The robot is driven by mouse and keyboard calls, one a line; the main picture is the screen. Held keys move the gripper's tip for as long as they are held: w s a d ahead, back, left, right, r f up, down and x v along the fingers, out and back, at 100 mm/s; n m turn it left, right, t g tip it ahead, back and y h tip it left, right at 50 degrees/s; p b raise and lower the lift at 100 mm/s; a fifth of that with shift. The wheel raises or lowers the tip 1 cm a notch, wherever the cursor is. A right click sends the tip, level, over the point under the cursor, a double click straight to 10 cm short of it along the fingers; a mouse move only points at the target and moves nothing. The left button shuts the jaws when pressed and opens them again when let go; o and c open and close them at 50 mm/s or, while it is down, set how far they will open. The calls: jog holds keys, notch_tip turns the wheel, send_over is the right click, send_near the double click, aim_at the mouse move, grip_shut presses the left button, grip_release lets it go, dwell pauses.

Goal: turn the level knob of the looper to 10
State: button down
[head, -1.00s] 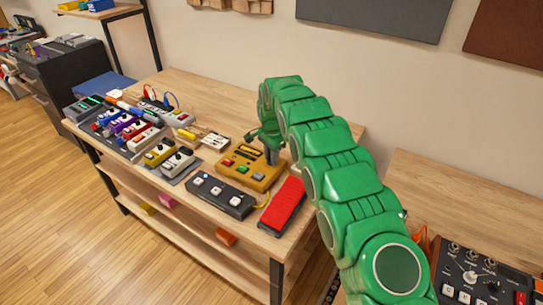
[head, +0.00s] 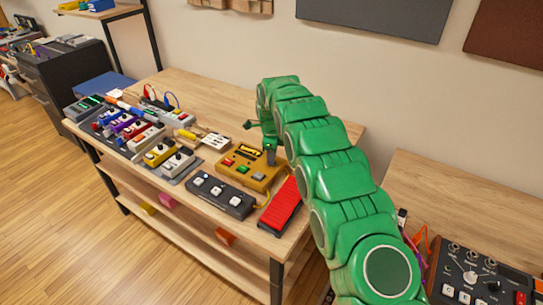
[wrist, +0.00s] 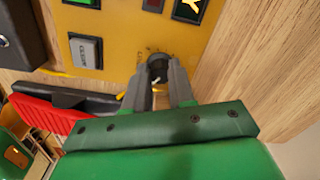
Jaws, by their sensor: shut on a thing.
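The looper is a yellow box with coloured buttons (head: 245,180) on the wooden table, and its yellow top fills the upper part of the wrist view (wrist: 125,30). The level knob (wrist: 157,67) is dark and round, near a corner of the looper, with a small light mark on its near side. My gripper (wrist: 158,88) is shut on the knob, one grey finger on each side. In the head view my gripper (head: 271,156) comes down at the looper's far right corner and hides the knob. The scale around the knob is too small to read.
A black pedal with white switches (head: 220,195) and a red pedal (head: 283,206) stand close in front of the looper. Several coloured pedals (head: 130,128) fill the table's left side. Bare wood (head: 215,92) lies behind the looper.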

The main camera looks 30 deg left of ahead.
jog(key=shift+m, duration=0.6)
jog(key=c, duration=1)
grip_release()
jog(key=shift+o, duration=0.2)
jog(key=shift+r, duration=3.9)
jog(key=shift+d, duration=0.1)
